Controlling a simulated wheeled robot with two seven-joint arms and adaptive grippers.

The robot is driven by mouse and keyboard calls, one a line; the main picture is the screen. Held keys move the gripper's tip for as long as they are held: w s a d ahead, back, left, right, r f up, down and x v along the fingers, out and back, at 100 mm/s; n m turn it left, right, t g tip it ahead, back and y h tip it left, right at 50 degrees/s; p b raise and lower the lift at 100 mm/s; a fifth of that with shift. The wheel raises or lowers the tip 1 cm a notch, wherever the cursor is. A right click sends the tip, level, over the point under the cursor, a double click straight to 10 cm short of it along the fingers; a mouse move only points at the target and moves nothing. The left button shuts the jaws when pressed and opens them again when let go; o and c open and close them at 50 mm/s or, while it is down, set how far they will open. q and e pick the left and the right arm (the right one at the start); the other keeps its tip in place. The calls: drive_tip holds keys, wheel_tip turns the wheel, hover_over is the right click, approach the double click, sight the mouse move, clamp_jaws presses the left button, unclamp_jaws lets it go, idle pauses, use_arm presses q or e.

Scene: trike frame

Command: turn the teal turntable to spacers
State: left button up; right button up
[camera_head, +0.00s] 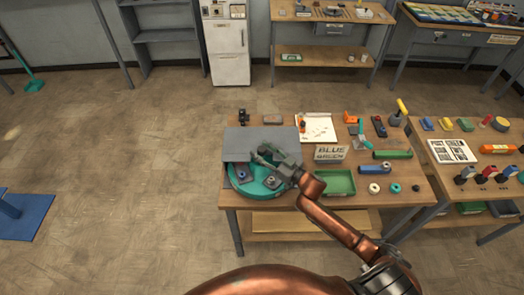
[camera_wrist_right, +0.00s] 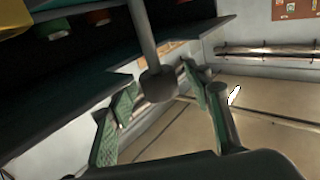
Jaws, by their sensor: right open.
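The teal turntable (camera_head: 265,193) sits at the left end of the wooden table in the head view. A grey panel (camera_head: 240,143) covers its back part, and a few small parts show on its open front. My right gripper (camera_head: 263,153) is over the panel and turntable, its arm coming from the lower right. In the right wrist view my right gripper (camera_wrist_right: 165,105) is open. A dark round knob on a grey rod (camera_wrist_right: 157,84) appears between its green-padded fingers; I cannot tell whether they touch it. My left gripper is not in view.
A sign (camera_head: 331,153) reading "BLUE" and "GREEN" stands right of the turntable, behind a green tray (camera_head: 337,182). A white sheet (camera_head: 317,128) lies at the back. Several tools and cylinders fill the table's right side. Another table (camera_head: 450,180) stands further right.

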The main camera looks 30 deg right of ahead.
drive_tip(key=shift+s+d, duration=0.1)
drive_tip(key=shift+s, duration=0.05)
drive_tip(key=v, duration=1.1)
drive_tip(key=shift+s+d, duration=0.1)
drive_tip(key=shift+s, duration=0.25)
drive_tip(key=w+a+m+h+p, duration=0.1)
drive_tip(key=h+p, duration=0.1)
drive_tip(key=p, duration=0.1)
drive_tip(key=w+a+m+t+h+p, duration=0.1)
drive_tip(key=a+m+h+p, duration=0.1)
drive_tip(key=h+p, duration=0.1)
drive_tip(key=w+a+m+h+p, duration=0.1)
drive_tip(key=a+m+h+p, duration=0.1)
drive_tip(key=h+p, duration=0.1)
drive_tip(key=shift+p, duration=0.9)
drive_tip(key=shift+w+f, duration=0.1)
drive_tip(key=shift+w, duration=0.45)
drive_tip(key=w, duration=0.6)
drive_tip(key=shift+w+d, duration=0.15)
drive_tip(key=shift+w, duration=0.25)
